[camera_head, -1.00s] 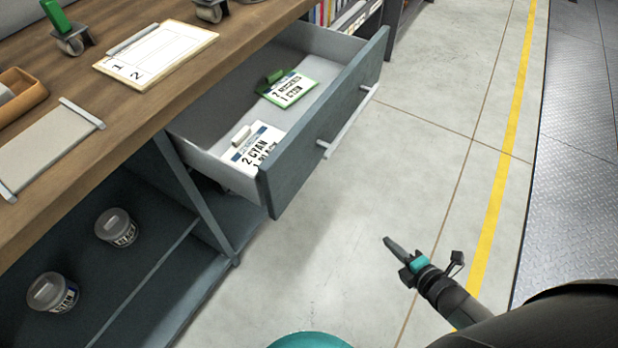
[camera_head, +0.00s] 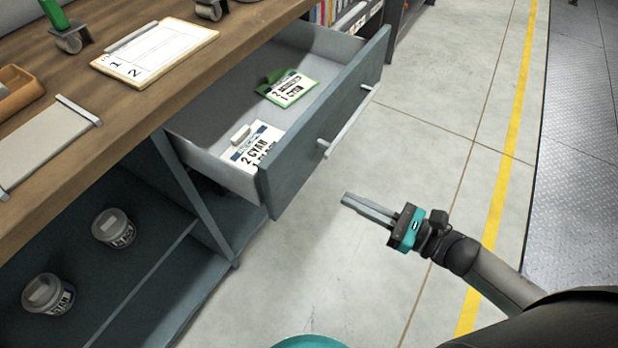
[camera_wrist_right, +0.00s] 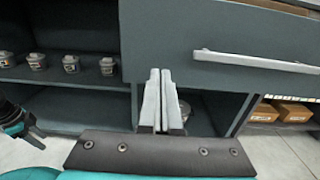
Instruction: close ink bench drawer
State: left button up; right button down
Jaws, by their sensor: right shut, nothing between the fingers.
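The ink bench drawer (camera_head: 318,128) is pulled out from under the wooden bench top, its blue-grey front facing right. A pale bar handle (camera_head: 347,122) runs along that front. Two labelled cards, one with a green clip (camera_head: 287,86) and one with a white clip (camera_head: 256,145), lie inside. My right gripper (camera_head: 345,199) is shut and empty, in front of the drawer front and apart from it in the head view. In the right wrist view the fingers (camera_wrist_right: 161,75) point toward the drawer front (camera_wrist_right: 235,45), with the handle (camera_wrist_right: 258,60) to their right.
The wooden bench top (camera_head: 120,110) holds a clipboard (camera_head: 155,52), a flat grey plate (camera_head: 45,145) and casters. Lidded ink tubs (camera_head: 113,228) stand on the open shelf below. The floor (camera_head: 420,130) right of the drawer is clear, with a yellow line.

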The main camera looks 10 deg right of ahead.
aim_at(295, 173)
pick_arm(q)
jog(key=w+d+r, duration=0.1)
jog(key=w+d+b, duration=0.1)
jog(key=shift+w+r, duration=0.35)
pick_arm(e)
jog(key=x, duration=1)
jog(key=shift+w+a, duration=0.2)
jog(key=shift+w+a+b, duration=0.15)
jog(key=shift+b, duration=0.15)
jog(key=shift+w+a, duration=0.25)
jog(key=b+x, duration=0.3)
jog(key=x, duration=0.7)
jog(key=shift+f, duration=0.15)
jog(key=b+x, duration=0.5)
jog(key=x, duration=0.7)
jog(key=shift+w+a, duration=0.4)
pick_arm(q)
jog(key=w+d+r+t, duration=0.1)
jog(key=w+r, duration=0.3)
jog(key=r, duration=0.4)
jog(key=w+d+r, duration=0.1)
jog(key=w+r, duration=0.3)
jog(key=r, duration=0.4)
jog(key=shift+w+t+h, duration=0.35)
jog(key=shift+t+h, duration=0.05)
pick_arm(e)
jog(key=shift+r, duration=0.2)
